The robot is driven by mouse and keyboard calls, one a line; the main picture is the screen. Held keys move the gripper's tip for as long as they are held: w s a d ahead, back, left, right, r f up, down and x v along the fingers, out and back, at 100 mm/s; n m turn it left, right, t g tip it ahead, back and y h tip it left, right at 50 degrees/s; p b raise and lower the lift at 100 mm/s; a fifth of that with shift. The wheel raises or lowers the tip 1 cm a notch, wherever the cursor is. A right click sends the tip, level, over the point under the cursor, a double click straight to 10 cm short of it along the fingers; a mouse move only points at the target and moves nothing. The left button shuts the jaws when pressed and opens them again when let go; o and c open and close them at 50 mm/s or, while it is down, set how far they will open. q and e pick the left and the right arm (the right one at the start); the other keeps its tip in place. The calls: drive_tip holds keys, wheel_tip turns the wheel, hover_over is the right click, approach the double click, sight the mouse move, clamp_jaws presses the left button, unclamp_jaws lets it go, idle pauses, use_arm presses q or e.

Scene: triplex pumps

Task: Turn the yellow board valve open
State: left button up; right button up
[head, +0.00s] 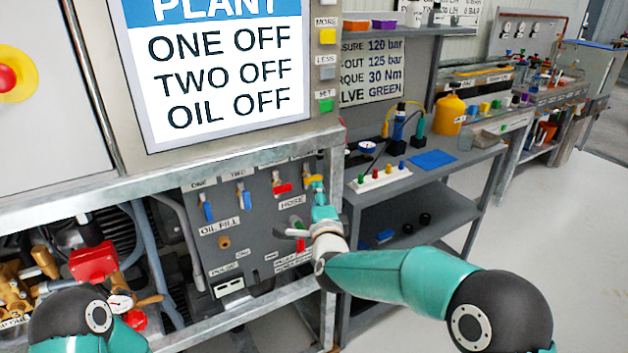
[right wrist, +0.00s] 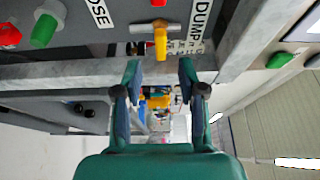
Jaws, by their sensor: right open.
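The yellow board valve (right wrist: 160,42) shows in the right wrist view, its handle standing out from the grey board beside the DUMP label (right wrist: 200,20). My left gripper is not in view; only part of the left arm shows at bottom left.
Blue handles (head: 208,211) and a red handle (head: 282,188) are on the same board. A green knob (right wrist: 47,28) is near the HOSE label. A steel frame post (head: 331,190) stands close right of my right gripper. A grey shelf bench (head: 420,205) is further right.

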sight(313, 180)
drive_tip(key=w+p, duration=0.1)
drive_tip(key=w, duration=0.5)
drive_tip(key=shift+w+a, duration=0.25)
drive_tip(key=shift+a, duration=0.2)
drive_tip(key=shift+c, duration=0.3)
drive_tip(key=shift+f, duration=0.1)
clamp_jaws()
